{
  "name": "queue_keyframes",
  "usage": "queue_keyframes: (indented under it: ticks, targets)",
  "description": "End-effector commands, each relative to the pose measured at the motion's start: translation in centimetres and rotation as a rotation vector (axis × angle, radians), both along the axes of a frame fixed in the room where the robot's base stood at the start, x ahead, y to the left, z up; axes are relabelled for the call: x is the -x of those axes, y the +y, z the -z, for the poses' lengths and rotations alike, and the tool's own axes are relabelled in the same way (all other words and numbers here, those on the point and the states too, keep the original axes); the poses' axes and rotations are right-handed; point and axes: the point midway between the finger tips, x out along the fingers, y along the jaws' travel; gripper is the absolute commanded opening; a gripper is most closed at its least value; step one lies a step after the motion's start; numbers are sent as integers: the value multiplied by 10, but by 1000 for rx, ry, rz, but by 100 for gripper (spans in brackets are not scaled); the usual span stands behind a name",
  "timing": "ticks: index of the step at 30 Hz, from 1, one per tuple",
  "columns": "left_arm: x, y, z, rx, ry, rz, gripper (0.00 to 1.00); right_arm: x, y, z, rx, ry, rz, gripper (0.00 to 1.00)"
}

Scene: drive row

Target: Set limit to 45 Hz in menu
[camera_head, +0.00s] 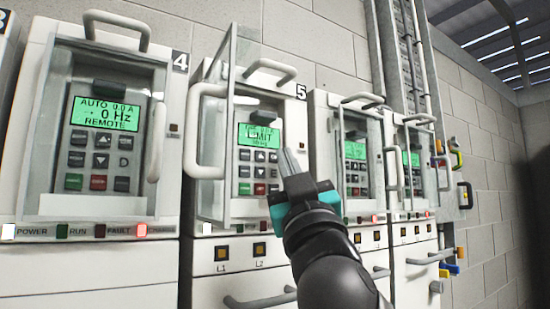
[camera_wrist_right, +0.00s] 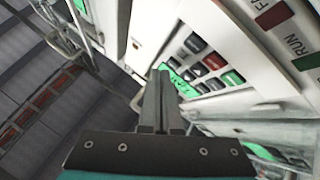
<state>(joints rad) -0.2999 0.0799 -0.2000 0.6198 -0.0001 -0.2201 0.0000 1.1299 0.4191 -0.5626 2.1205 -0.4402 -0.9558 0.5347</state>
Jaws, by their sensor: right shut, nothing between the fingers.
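Drive 5 (camera_head: 301,130) stands in the middle of the row in the head view. Its clear door (camera_head: 216,140) is swung open to the left. Its green display (camera_head: 259,135) shows the word LIMIT; the smaller lines are too blurred to read. Its keypad (camera_head: 258,172) of dark, green and red buttons sits below the display. My right gripper (camera_head: 290,158) is shut and empty, its tips just right of the keypad. In the right wrist view the shut fingers (camera_wrist_right: 163,74) overlap a green display (camera_wrist_right: 179,84) beside a keypad (camera_wrist_right: 205,66); contact cannot be told.
Drive 4 (camera_head: 150,60) stands at the left, its clear front with a white handle (camera_head: 155,143) and its display reading 0 Hz, REMOTE. More drives (camera_head: 352,98) with handles stand at the right. Drawer handles (camera_head: 258,300) jut out below. The aisle at the far right looks clear.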

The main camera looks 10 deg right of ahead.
Motion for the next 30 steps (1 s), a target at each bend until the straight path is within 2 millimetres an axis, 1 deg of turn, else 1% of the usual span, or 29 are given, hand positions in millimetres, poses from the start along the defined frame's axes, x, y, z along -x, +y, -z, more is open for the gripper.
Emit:
queue_keyframes:
  ticks: [30]
  targets:
    - [0, 0, 1, 0, -1, 0, 44, -9, 3, 0, -1, 2, 1, 0]
